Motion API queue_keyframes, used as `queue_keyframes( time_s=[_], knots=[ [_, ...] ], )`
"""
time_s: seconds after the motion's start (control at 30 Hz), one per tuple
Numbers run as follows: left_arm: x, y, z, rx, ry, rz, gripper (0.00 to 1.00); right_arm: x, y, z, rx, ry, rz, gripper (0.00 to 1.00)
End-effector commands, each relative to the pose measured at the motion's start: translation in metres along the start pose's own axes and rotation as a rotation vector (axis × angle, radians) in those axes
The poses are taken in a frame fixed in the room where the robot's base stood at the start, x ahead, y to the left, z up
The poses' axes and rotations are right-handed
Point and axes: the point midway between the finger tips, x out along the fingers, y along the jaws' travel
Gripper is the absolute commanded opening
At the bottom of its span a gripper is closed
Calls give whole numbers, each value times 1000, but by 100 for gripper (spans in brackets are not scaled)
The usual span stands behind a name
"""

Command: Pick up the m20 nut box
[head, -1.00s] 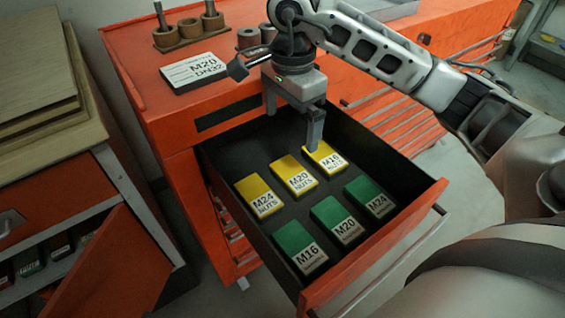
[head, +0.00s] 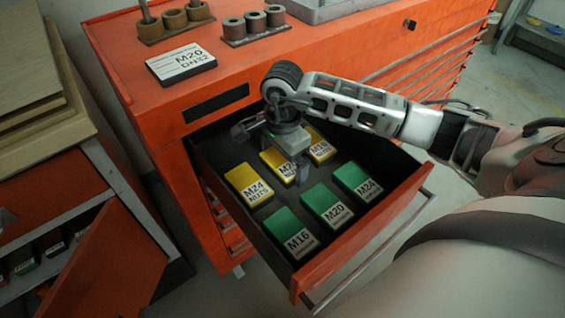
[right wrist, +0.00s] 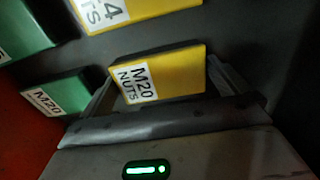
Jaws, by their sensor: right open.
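The yellow M20 nuts box (head: 275,163) lies in the open drawer, in the middle of the yellow row. My right gripper (head: 298,178) is over it in the head view and hides part of it. In the right wrist view the M20 nuts box (right wrist: 165,75) sits between the two open fingers of my right gripper (right wrist: 160,82), one finger at each end. I cannot tell whether the fingers touch it. My left gripper is not in view.
The yellow M24 box (head: 247,184) and M16 box (head: 320,147) flank it. Green M16 (head: 288,232), M20 (head: 327,206) and M24 (head: 357,181) boxes form the front row. The drawer's orange front (head: 365,235) stands out. An M20 DN32 sign (head: 181,64) lies on the cabinet top.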

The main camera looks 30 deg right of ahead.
Motion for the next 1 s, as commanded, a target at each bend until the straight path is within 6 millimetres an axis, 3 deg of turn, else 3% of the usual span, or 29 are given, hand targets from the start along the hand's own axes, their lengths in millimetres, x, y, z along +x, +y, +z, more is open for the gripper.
queue_keyframes(
  time_s=[0.23, 0.4, 0.77, 1.0],
  knots=[
    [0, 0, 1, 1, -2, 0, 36, 2, 0, 0, -1, 0, 0, 100],
    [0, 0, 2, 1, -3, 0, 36, 2, 0, 0, -1, 0, 0, 55],
    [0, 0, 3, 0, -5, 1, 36, -4, -1, 0, 0, 0, -5, 55],
    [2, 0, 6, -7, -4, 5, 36, -38, 3, -4, 0, 2, -8, 55]
  ],
)
